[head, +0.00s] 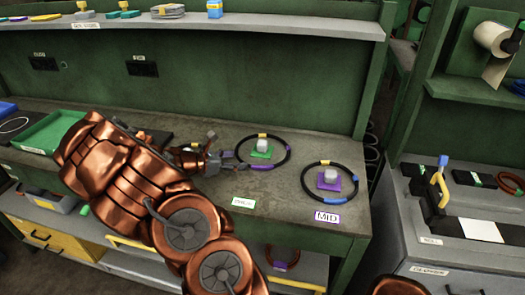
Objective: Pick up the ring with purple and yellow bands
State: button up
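A black ring (288,153) with a yellow band at its back and a purple band at its front lies on the grey bench top, around a green base with a pale block. A second black ring (362,184) lies to its right around a purple base with a pale block. It has a yellow band at its back and blue bands at its right and front. My gripper (226,155) is just left of the first ring, near its left edge.
A green tray (50,133) sits at the bench's left. A "MID" label (327,218) and a green label (243,203) mark the front edge. A reddish ring with a purple band (280,266) is on the shelf below. A grey cabinet (455,250) stands right.

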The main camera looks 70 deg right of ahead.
jog(key=c, duration=0.9)
jog(key=shift+r, duration=0.15)
